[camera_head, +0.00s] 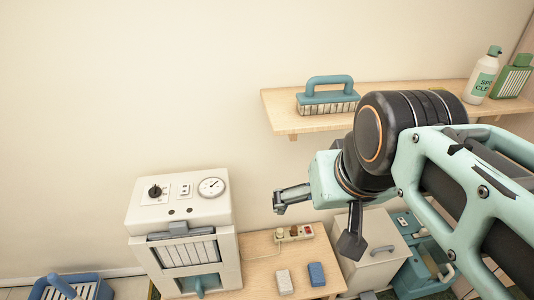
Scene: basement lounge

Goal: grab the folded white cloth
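A small off-white block-shaped item (284,281) lies on the low wooden table (262,268); it may be the folded white cloth, but it is too small to tell. A similar blue item (317,274) lies just to its right. My gripper (314,230) is above the table, up and to the right of the off-white item in the picture. Its two dark fingers are spread wide apart with nothing between them. No part of the off-white item is covered by my arm.
A white machine with dials (178,215) stands left of the table. A wall shelf (285,112) holds a blue-handled brush (328,96) and a spray bottle (481,77). A white cabinet (372,262) stands right.

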